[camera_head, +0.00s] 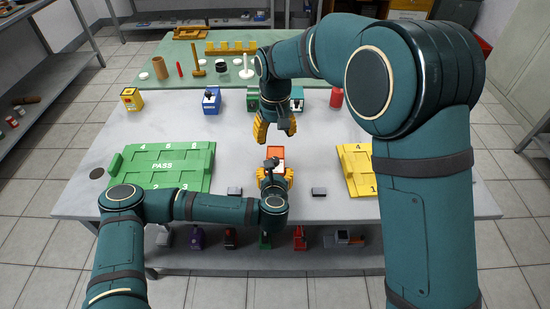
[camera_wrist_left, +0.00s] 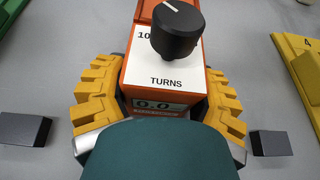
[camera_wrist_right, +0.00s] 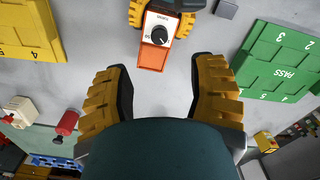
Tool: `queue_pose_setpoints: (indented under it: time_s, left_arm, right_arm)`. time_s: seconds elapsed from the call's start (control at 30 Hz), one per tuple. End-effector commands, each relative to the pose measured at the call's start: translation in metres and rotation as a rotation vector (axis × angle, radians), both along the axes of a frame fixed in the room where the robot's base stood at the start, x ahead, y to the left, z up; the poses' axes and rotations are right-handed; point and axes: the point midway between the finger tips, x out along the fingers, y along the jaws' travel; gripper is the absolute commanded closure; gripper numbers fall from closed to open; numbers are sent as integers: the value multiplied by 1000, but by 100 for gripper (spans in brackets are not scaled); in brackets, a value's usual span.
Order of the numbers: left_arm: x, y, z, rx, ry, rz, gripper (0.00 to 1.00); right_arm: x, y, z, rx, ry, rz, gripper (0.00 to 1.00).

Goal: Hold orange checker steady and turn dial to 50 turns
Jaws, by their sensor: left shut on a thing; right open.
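The orange checker (camera_head: 275,152) stands on the grey table, between the green and yellow trays. In the left wrist view the checker (camera_wrist_left: 166,75) has a white face marked TURNS and a display reading 0.0. A black dial (camera_wrist_left: 175,35) with a white pointer line sits on its top. My left gripper (camera_head: 274,180) is shut on the checker, its yellow fingers on both sides. My right gripper (camera_head: 274,132) is open and empty above and behind the checker. In the right wrist view the dial (camera_wrist_right: 159,35) lies beyond the open fingers (camera_wrist_right: 160,95), apart from them.
A green PASS tray (camera_head: 165,166) lies left and a yellow tray (camera_head: 357,168) right. Small dark blocks (camera_head: 319,192) flank the checker. Yellow (camera_head: 131,99), blue (camera_head: 211,101) and red (camera_head: 336,98) items stand along the back edge. A green mat (camera_head: 150,84) with tools lies behind.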

Motion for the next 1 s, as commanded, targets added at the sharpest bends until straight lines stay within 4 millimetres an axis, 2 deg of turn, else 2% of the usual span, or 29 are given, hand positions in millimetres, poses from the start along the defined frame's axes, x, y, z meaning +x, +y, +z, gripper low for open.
queue_pose_setpoints:
  time_s: [0.3,0.5,0.7,0.97,1.0]
  left_arm:
    - [0,0,-1,1,3,1,83]
    - [0,0,-1,1,3,1,83]
    - [0,0,-1,1,3,1,83]
    - [0,0,-1,1,2,1,83]
    - [0,0,-1,1,2,0,83]
  right_arm:
    - [-1,-1,-62,-1,4,-1,43]
    - [0,-1,-90,-1,2,-1,43]
    - [0,-1,-100,1,-1,-1,43]
    - [0,-1,-101,1,-1,0,43]
    - [0,-1,-101,1,-1,0,48]
